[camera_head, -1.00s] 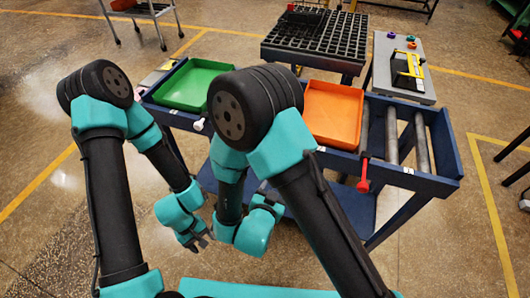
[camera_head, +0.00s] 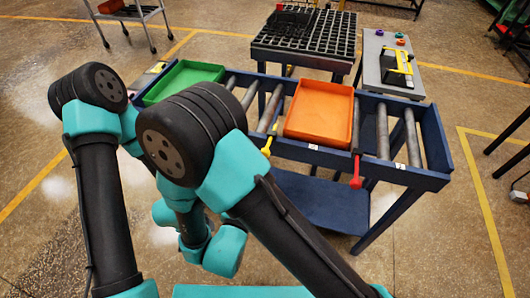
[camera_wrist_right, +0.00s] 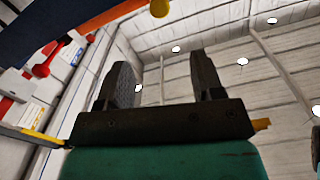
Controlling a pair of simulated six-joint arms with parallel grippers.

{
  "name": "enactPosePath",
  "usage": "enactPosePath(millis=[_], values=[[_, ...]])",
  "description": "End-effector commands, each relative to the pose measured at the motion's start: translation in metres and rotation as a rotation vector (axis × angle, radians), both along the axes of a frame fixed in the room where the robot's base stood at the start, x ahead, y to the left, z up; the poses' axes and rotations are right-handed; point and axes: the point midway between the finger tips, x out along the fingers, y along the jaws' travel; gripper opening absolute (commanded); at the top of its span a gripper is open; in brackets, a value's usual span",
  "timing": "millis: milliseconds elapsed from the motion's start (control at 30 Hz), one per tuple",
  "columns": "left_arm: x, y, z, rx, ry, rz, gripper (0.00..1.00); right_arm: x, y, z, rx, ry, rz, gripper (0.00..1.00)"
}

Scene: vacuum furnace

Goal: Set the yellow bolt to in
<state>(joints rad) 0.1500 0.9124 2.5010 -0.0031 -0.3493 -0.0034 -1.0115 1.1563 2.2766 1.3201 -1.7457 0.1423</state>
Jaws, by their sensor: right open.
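The yellow bolt (camera_head: 267,146) has a round knob and hangs at the front rail of the blue roller stand (camera_head: 400,176), left of the orange tray (camera_head: 345,93). Its knob (camera_wrist_right: 160,8) also shows at the top edge of the right wrist view. My right gripper (camera_wrist_right: 165,82) is open and empty in that view, with the knob ahead of it and apart from the fingers. In the head view, my right arm hides its own gripper. My left gripper is hidden behind the right arm there.
A red bolt (camera_head: 356,173) hangs at the front rail right of the orange tray, and its red knob shows in the wrist view (camera_wrist_right: 41,71). A green tray (camera_head: 180,76) sits at the stand's left. A black rack (camera_head: 300,35) stands behind. Floor at right front is clear.

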Motion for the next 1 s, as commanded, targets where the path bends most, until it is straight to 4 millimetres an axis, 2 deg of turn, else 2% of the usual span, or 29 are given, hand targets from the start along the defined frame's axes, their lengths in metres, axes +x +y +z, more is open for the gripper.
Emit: enactPosePath(millis=[800,1000], values=[[0.0,0.0,0.0,0.0,0.0,0.001,0.61,0.124,-0.038,0.0,0.003,-0.002,-0.004,0.61],[0.0,0.0,0.0,0.0,0.001,0.001,0.61,0.146,-0.044,0.0,0.002,-0.001,-0.003,0.61]])
